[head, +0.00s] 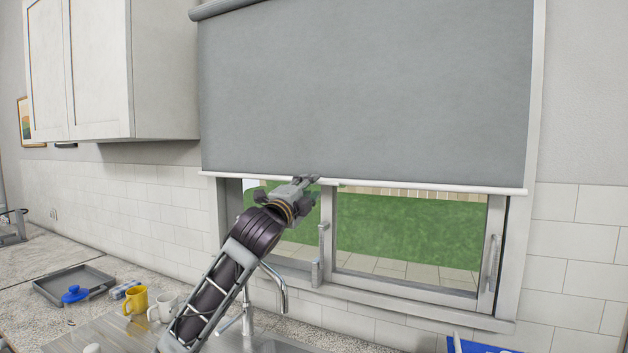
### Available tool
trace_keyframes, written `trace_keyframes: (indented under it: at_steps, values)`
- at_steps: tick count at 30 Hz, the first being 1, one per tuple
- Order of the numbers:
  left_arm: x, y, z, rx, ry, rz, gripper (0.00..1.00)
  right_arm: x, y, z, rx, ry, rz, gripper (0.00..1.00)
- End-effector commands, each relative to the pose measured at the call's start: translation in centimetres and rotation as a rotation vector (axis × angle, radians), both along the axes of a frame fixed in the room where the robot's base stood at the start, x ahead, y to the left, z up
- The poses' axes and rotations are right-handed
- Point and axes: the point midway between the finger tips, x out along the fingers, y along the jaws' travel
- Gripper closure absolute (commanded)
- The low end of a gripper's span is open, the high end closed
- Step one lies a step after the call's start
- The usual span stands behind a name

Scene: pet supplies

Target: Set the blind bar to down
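The grey roller blind (365,90) hangs over the upper part of the window. Its white blind bar (430,187) runs along the bottom edge, with the lower part of the window uncovered beneath it. My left gripper (314,179) is at the bar, left of its middle, and overlaps it in the head view. I cannot tell whether its fingers touch or grip the bar, or whether they are open or shut. My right gripper is not in view.
A window handle (322,245) and a faucet (280,290) are near my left arm. A grey tray (75,285), a yellow mug (137,300) and a white mug (163,308) stand on the counter at left. A white cabinet (100,70) hangs left of the blind.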

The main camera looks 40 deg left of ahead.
Motion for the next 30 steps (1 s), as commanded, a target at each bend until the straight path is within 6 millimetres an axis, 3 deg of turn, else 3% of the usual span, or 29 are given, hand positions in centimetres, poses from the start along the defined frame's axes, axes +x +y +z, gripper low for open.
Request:
trace_keyframes:
  at_steps: [12, 24, 30]
  values:
    - [3.4, 1.1, 0.9, 0.0, 0.0, 0.0, 0.68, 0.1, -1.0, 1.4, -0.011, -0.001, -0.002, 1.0]
    - [3.8, 1.2, 0.9, 0.001, 0.0, 0.0, 0.68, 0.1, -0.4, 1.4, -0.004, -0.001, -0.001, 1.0]
    - [3.8, 1.2, 0.9, 0.0, 0.0, 0.0, 0.93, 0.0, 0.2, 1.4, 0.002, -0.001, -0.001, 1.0]
